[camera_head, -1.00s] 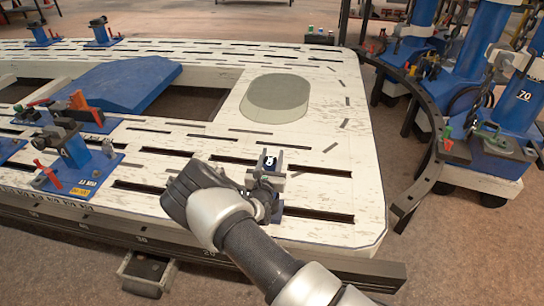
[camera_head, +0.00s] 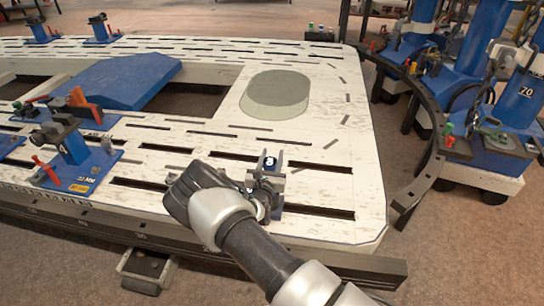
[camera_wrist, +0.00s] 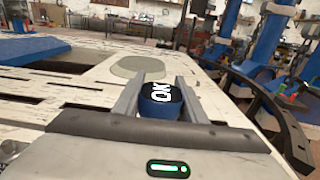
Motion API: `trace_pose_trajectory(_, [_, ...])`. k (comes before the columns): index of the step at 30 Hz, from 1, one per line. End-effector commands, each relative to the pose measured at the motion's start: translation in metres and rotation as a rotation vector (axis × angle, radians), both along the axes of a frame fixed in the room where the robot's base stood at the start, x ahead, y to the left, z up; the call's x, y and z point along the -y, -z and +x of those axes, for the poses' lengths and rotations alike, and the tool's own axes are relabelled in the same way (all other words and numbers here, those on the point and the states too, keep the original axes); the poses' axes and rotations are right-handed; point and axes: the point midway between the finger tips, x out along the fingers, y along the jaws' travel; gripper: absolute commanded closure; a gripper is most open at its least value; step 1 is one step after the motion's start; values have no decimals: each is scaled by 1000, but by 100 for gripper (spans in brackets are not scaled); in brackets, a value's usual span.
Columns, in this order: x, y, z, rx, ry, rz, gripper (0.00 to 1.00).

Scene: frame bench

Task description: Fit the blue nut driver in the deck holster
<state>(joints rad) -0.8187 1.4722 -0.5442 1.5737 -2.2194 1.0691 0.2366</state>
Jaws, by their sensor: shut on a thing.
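My gripper (camera_head: 270,172) is over the near right part of the pale slotted deck (camera_head: 340,190). In the wrist view its two grey fingers (camera_wrist: 158,97) stand on either side of the blue nut driver (camera_wrist: 160,107) and are shut on it. The nut driver's dark top with white lettering faces the camera. I cannot make out the deck holster in either view.
Blue clamp fixtures (camera_head: 75,165) stand on the deck at the left. A blue wedge block (camera_head: 120,82) and a grey-green oval pad (camera_head: 275,94) lie farther back. A dark curved rail (camera_head: 428,170) and blue columns (camera_head: 480,45) stand at the right. Deck around the pad is clear.

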Motion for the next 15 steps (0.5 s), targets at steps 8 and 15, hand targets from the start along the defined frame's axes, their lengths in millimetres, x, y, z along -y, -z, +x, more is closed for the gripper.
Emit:
trace_pose_trajectory(8, [0,4,1,5,0,0,100])
trace_pose_trajectory(15, [0,8,1,6,0,0,59])
